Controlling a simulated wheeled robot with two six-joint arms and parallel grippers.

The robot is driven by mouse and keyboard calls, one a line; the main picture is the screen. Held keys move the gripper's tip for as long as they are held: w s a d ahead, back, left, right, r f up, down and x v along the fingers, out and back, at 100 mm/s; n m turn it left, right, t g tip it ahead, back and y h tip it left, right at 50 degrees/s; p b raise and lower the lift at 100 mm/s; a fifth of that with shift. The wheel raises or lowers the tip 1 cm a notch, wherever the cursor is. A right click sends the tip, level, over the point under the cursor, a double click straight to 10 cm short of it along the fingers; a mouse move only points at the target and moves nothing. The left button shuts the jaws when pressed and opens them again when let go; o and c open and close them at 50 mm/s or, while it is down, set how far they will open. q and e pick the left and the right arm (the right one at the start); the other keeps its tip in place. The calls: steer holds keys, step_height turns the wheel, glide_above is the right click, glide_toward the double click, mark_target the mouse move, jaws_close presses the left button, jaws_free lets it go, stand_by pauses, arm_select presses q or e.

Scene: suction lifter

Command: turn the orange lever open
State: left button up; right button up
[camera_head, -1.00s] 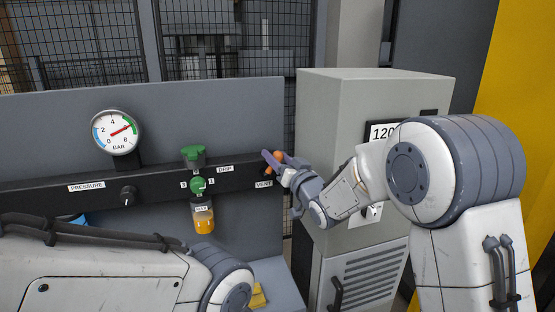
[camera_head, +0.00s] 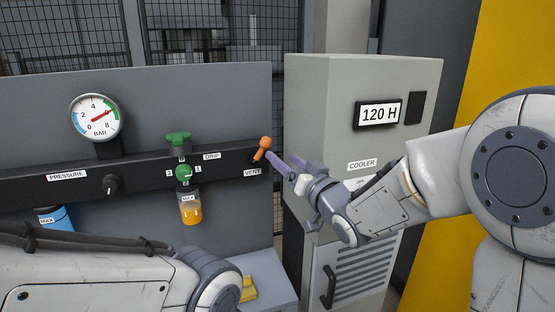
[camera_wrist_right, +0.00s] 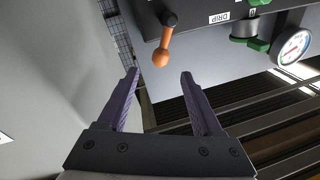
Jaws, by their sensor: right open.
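The orange lever (camera_head: 262,148) sits at the right end of the dark rail, above the VENT label, tilted with its knob end up and to the right. In the right wrist view the orange lever (camera_wrist_right: 162,50) lies just beyond the fingertips, roughly between their lines. My right gripper (camera_head: 282,160) is just to the right of the lever, apart from it. Its purple fingers show spread and empty in the right wrist view (camera_wrist_right: 159,75). My left arm reaches across the lower left of the head view; its gripper is out of the picture.
The dark rail (camera_head: 140,172) carries a pressure gauge (camera_head: 97,118), a black knob (camera_head: 113,184) and a green-topped drip unit (camera_head: 179,140) with a yellow-filled bowl (camera_head: 190,211). The grey cooler cabinet (camera_head: 318,110) stands close on the right. A yellow object (camera_head: 248,290) lies on the ledge below.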

steer(key=shift+s+d, duration=0.1)
steer(key=shift+s, duration=0.2)
